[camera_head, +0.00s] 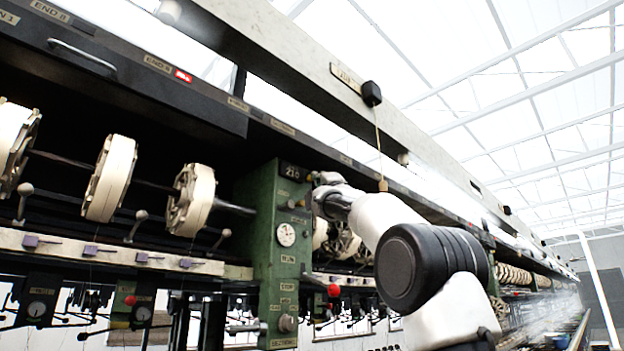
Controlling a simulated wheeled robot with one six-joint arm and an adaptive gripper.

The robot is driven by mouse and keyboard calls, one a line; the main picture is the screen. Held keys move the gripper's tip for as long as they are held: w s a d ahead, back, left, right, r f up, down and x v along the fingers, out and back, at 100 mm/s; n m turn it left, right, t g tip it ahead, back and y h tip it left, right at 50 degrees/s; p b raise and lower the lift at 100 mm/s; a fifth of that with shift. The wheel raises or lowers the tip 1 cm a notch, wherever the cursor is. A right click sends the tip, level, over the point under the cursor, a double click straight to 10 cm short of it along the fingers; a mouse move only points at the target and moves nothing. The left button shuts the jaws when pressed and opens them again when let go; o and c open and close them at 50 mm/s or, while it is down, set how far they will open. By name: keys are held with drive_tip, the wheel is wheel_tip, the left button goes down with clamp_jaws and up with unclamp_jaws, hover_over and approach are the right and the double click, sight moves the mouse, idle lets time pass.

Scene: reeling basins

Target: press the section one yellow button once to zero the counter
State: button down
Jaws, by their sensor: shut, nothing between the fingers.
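The green section box (262,215) stands in the middle of the picture. Near its top is a small dark counter (293,172) that seems to read 210. Below it are small labels, a round white dial (286,235) and a grey knob (287,323) lower down. I cannot make out a yellow button on the box. My gripper (321,187) is small in the picture and partly hidden by my own wrist. It is at the right edge of the box, near counter height. Its jaws look shut and empty. I cannot tell whether it touches the box.
White reels (109,178) on a shaft fill the left side. A red knob (334,290) sits right of the box, low down. A wooden pull (383,185) hangs on a cord behind my arm. A long beam (300,60) runs above; more reels continue right.

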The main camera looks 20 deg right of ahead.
idle(0.5)
drive_tip(key=shift+s+d, duration=0.3)
drive_tip(key=shift+s, duration=0.45)
drive_tip(key=s, duration=0.1)
drive_tip(key=s+d, duration=0.1)
drive_tip(key=s, duration=0.1)
drive_tip(key=s+d, duration=0.1)
drive_tip(key=shift+s, duration=0.35)
idle(0.7)
